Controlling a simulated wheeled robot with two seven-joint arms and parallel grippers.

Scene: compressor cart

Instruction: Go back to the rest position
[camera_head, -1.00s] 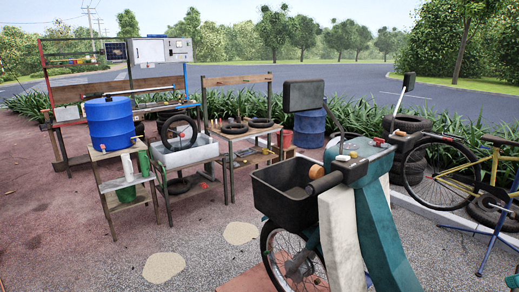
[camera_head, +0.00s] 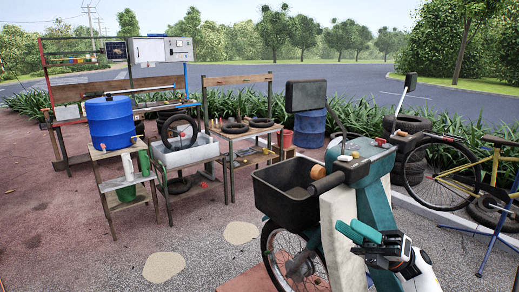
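My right gripper (camera_head: 352,230) shows at the lower right, in front of the white and teal body of the bike (camera_head: 375,205). Its two teal fingers point up and to the left and lie close together in this view. I cannot tell whether they are open or shut, and I see nothing held between them. The white and black wrist behind it comes in from the bottom edge. My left gripper is not in view.
The bike's black front basket (camera_head: 285,208) is just left of the gripper. A blue barrel (camera_head: 110,122) stands on a wooden stand at the left. A workbench with tyres (camera_head: 240,140) is behind. A yellow bike (camera_head: 455,185) is at the right. The ground at lower left is clear.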

